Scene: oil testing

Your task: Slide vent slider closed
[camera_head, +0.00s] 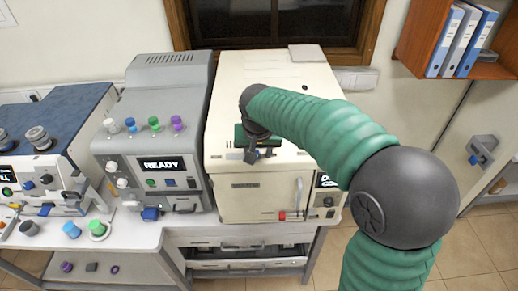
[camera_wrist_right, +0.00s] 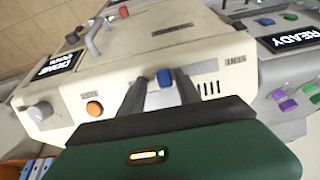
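The cream machine (camera_head: 262,195) stands on the bench, and its top also shows in the right wrist view (camera_wrist_right: 215,60). A small blue knob (camera_wrist_right: 165,78), which looks like the vent slider's handle, sits on a pale strip on its top near dark vent slots (camera_wrist_right: 209,89). My right gripper (camera_head: 252,156) reaches down over the front of the machine's top. In the wrist view its two fingers (camera_wrist_right: 160,82) stand apart, with the knob between their tips. A gap shows beside the knob, and contact is unclear. The head view mostly hides the knob. My left gripper is out of view.
A grey machine with a READY display (camera_head: 160,165) stands just left. A blue-topped machine (camera_head: 45,150) is farther left. The cream machine has a front handle (camera_head: 298,193) and red button (camera_head: 283,215). A flat pale object (camera_head: 306,53) lies at its back.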

